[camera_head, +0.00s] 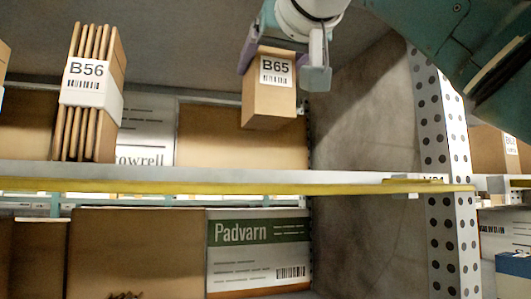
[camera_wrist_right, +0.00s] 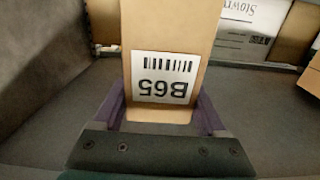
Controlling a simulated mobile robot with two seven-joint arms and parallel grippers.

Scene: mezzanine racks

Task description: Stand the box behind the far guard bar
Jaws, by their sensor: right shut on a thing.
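The box (camera_head: 268,103) is a tan carton with a white B65 label. It hangs upright in the head view, above the upper shelf, and it also shows upside down in the right wrist view (camera_wrist_right: 165,35). My right gripper (camera_head: 284,66) is shut on its upper part, one finger on each side. A thin grey guard bar (camera_head: 222,99) runs along the back of the upper shelf. The box covers part of the bar in the head view, and I cannot tell their depth gap. My left gripper is not in view.
A B56 bundle of brown slats (camera_head: 90,120) stands left on the upper shelf (camera_head: 200,173), which has a yellow front edge. Cartons (camera_head: 215,135) sit behind the bar. A perforated post (camera_head: 445,160) stands right. A Padvarn carton (camera_head: 257,262) is below.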

